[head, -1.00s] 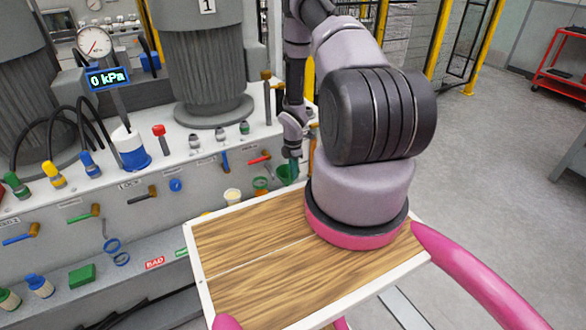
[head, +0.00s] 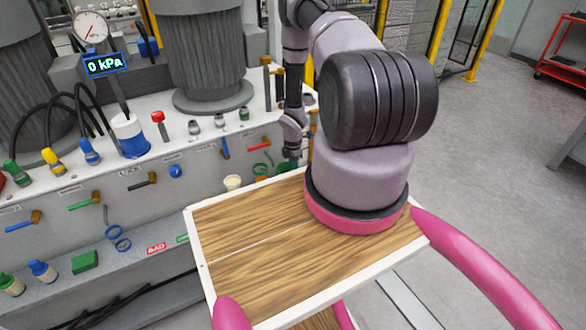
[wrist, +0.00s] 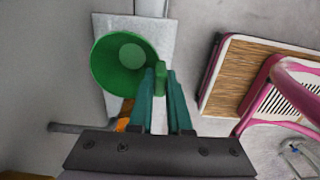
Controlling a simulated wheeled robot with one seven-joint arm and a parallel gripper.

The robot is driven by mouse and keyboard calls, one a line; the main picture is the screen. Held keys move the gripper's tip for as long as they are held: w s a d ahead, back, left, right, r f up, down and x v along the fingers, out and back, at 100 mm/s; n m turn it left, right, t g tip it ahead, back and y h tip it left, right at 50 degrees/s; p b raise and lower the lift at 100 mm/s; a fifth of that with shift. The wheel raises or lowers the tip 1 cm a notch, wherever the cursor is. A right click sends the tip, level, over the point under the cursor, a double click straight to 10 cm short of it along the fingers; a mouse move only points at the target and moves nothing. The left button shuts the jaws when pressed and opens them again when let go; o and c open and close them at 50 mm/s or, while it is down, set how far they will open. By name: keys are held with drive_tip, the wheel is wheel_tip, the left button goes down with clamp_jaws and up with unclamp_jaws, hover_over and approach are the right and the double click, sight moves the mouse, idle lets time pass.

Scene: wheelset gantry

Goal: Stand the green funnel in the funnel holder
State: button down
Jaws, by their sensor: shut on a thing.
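The green funnel (wrist: 108,72) is in my gripper (wrist: 163,78). In the wrist view the teal fingers are closed on a small green tab at the funnel's right side. Its wide mouth faces the camera, and a paler disc shows at its bottom. In the head view my gripper (head: 290,155) hangs beside the bench front, behind my tray. Only a little green shows there, and the tray edge and arm hide most of the funnel. I cannot pick out the funnel holder for certain. A green ring (head: 261,168) and a pale cup (head: 232,182) are on the bench front left of my gripper.
The bench front carries valve handles, such as a red one (head: 259,143) and a blue one (head: 225,148). In the wrist view an orange handle (wrist: 125,117) and a light grey plate (wrist: 152,27) lie near the funnel. Open floor (head: 480,180) is at the right.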

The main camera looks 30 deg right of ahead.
drive_tip(key=c, duration=0.8)
unclamp_jaws()
wheel_tip(320, 180, up, 11)
drive_tip(key=shift+f, duration=0.1)
